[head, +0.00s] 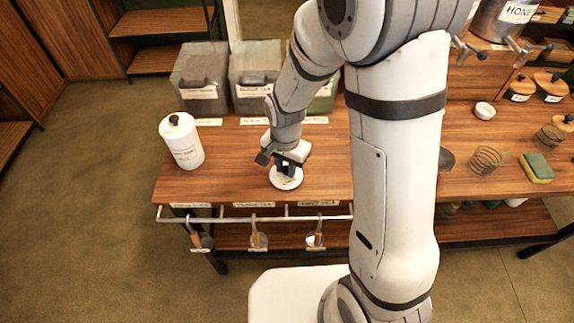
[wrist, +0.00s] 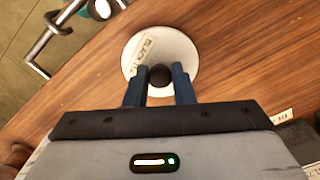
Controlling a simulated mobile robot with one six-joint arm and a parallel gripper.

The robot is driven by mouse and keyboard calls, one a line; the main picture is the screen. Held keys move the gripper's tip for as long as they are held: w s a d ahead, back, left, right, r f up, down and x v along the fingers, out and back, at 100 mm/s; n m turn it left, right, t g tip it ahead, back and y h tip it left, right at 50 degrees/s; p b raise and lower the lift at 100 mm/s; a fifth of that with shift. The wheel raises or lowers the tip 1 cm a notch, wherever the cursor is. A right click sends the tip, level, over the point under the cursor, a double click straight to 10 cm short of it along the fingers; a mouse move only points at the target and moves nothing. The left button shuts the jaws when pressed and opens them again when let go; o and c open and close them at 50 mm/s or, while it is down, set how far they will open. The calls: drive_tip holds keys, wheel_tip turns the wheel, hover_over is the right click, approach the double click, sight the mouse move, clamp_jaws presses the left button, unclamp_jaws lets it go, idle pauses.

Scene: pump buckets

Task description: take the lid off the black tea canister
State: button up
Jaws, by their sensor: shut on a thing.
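A round white lid (wrist: 180,52) with a dark knob (wrist: 160,75) fills the upper middle of the wrist view. A pale label on the white piece seems to begin with "BLACK". My gripper (wrist: 160,88) has its two blue fingers shut on the knob from either side. In the head view my gripper (head: 287,166) points down over the white piece (head: 286,179), near the counter's front edge. The piece looks low there, and I cannot tell whether a canister body is beneath it. A taller white canister (head: 184,145) with a black-knobbed lid on stands upright to the left; its label is unreadable.
Several grey bins (head: 201,82) stand along the counter's back. A metal rail (head: 255,218) with hanging scoops runs along the front edge. The wooden counter (head: 230,165) is clear between the canister and my gripper. A wire coil (head: 488,160) and a sponge (head: 537,167) lie at right.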

drive_tip(key=shift+f, duration=0.15)
drive_tip(key=o, duration=0.8)
drive_tip(key=shift+o, duration=0.4)
drive_tip(key=o, duration=0.3)
drive_tip(key=shift+r+p, duration=2.5)
drive_tip(key=shift+r, duration=1.1)
